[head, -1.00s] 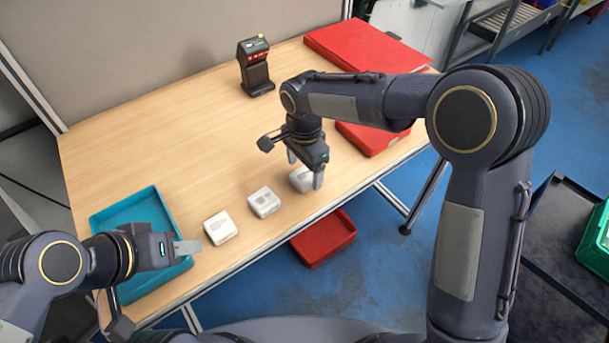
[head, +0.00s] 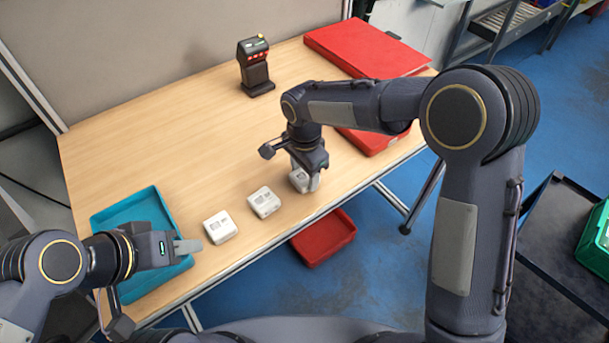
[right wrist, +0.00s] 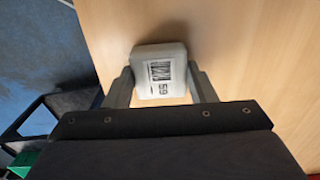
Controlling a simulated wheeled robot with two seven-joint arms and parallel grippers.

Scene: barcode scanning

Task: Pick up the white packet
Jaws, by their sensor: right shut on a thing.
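Three white packets stand in a row along the table's front edge. My right gripper (head: 306,182) is shut on the rightmost white packet (head: 299,181), which is partly hidden behind the fingers. In the right wrist view this packet (right wrist: 159,72) sits between the two fingers (right wrist: 161,88), with a barcode label facing the camera. The middle packet (head: 264,202) and the left packet (head: 220,227) lie on the table, apart from any gripper. My left gripper (head: 187,248) is over the blue tray's right side, near the left packet; its finger gap cannot be made out.
A blue tray (head: 110,222) lies at the table's left front. A black scanner (head: 255,68) stands at the back. Red boxes (head: 366,47) lie at the right, and a red bin (head: 325,240) is below the front edge. The table (head: 180,140) is clear in the middle.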

